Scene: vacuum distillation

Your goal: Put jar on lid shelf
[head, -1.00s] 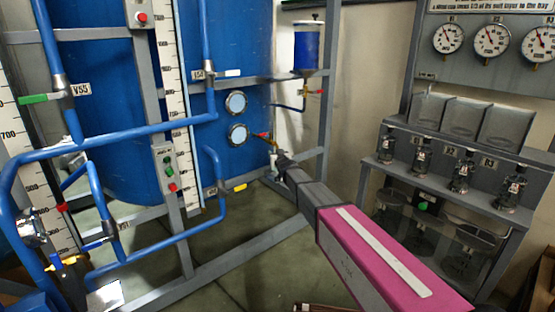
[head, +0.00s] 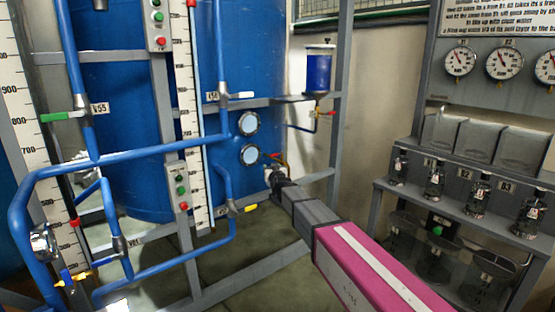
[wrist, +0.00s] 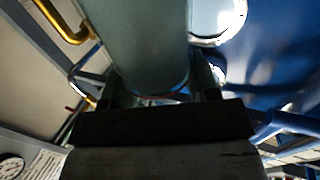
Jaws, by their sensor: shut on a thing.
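My gripper (head: 275,178) is at the far end of my outstretched arm, low in front of the blue tank in the head view. In the wrist view my gripper (wrist: 160,90) is shut on a pale greenish cylinder, the jar (wrist: 148,40), with a finger on each side. In the head view only a small pale part of it shows at the gripper. A rack shelf (head: 410,192) at the right carries several small dark bottles. I cannot tell which surface is the lid shelf.
Blue pipes (head: 150,155) and grey frame bars stand left of my arm. A blue tank (head: 120,100) with two round ports is behind. A blue-filled container (head: 319,72) hangs right of the tank. Gauges (head: 460,62) are at upper right. Some floor (head: 250,240) is clear.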

